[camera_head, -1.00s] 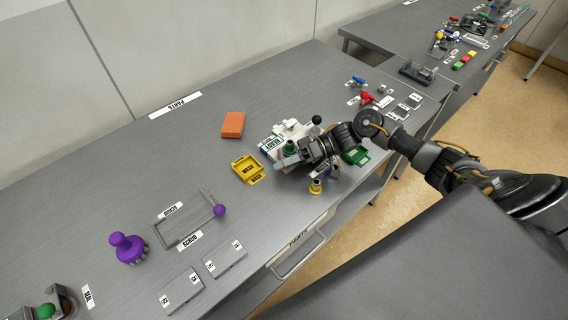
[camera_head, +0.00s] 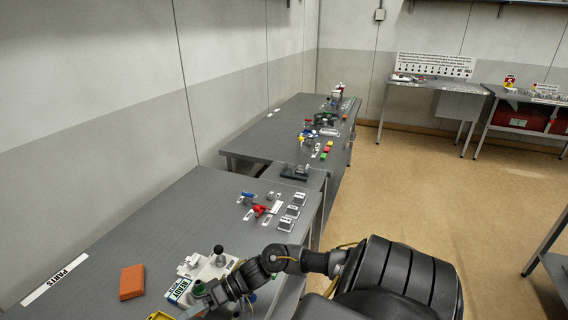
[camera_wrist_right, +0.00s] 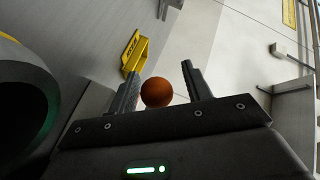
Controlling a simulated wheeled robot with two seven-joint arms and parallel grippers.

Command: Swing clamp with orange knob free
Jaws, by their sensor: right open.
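In the right wrist view an orange round knob (camera_wrist_right: 157,92) sits between the two spread fingers of my right gripper (camera_wrist_right: 161,76). The fingers are open on either side of it; I cannot tell whether either touches it. The clamp body behind the knob is mostly hidden. In the head view my right gripper (camera_head: 200,303) is low, at the near side of a white fixture (camera_head: 208,266) with a READY label. The orange knob is hidden there. My left gripper is not in view.
A yellow tray (camera_wrist_right: 135,52) is beyond the fingers in the right wrist view. In the head view an orange block (camera_head: 132,282) lies left of the fixture, and a black-knobbed lever (camera_head: 219,250) stands on it. Red and blue parts and grey blocks (camera_head: 286,224) lie farther back.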

